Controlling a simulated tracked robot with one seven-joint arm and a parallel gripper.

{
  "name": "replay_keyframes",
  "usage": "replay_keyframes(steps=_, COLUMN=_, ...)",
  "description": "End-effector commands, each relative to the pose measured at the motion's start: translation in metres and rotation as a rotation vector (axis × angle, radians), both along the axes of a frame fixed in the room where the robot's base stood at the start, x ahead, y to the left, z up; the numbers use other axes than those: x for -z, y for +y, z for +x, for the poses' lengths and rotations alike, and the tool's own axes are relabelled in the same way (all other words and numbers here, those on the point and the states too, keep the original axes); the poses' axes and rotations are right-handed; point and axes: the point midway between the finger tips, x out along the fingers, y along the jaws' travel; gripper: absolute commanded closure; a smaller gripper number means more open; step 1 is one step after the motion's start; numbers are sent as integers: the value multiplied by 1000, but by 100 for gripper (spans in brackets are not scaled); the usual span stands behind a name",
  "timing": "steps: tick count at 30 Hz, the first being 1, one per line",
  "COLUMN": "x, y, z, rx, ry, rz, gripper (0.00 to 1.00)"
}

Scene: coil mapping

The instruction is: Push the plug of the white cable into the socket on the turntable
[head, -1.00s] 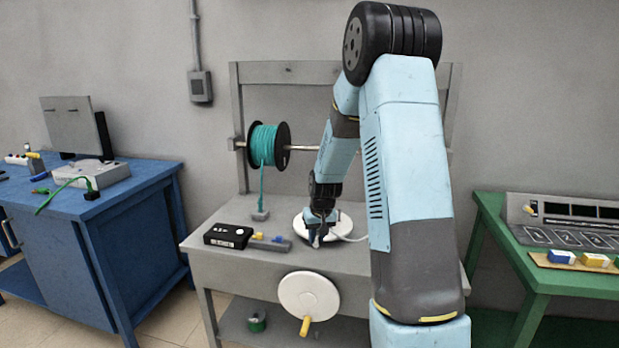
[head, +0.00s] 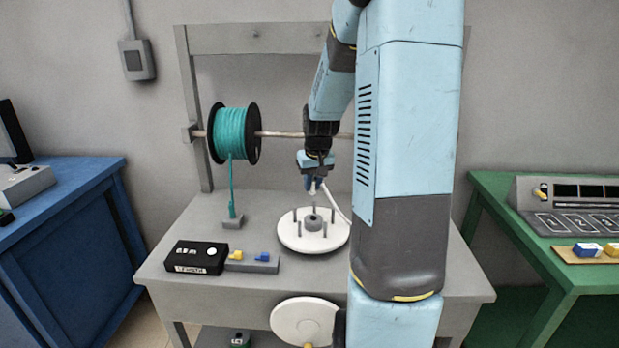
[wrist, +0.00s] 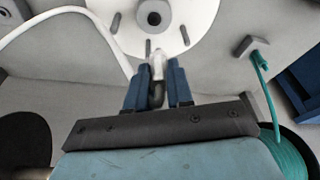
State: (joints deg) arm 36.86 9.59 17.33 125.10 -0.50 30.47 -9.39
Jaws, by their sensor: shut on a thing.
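The white turntable (head: 290,238) lies on the grey workbench, with several thin pegs around a grey hub (head: 313,224). The hub has a dark round opening, the likely socket, which also shows at the top of the wrist view (wrist: 153,14). My gripper (head: 314,185) is above the turntable, pointing down. Its blue fingers (wrist: 157,82) are shut on the plug (wrist: 158,65), whose pale tip points toward the hub. The tip looks apart from the hub. The white cable (wrist: 62,12) curves away from the plug; part of it is hidden behind my arm in the head view (head: 338,200).
A teal spool (head: 233,134) hangs on a rod at the back left, its strand running to a grey block (head: 232,220). A black box (head: 196,257) and a grey strip with yellow and blue pieces (head: 252,264) sit front left. A crank wheel (head: 303,320) is on the front.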

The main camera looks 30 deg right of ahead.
Motion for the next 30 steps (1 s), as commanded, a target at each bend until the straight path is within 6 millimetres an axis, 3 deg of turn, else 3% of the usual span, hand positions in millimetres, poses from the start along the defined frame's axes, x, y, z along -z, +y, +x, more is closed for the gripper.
replay_keyframes(steps=19, x=46, y=-12, z=-4, rx=22, ry=2, rz=1, gripper=100)
replay_keyframes(steps=30, x=45, y=-12, z=-5, rx=22, ry=0, rz=0, gripper=100)
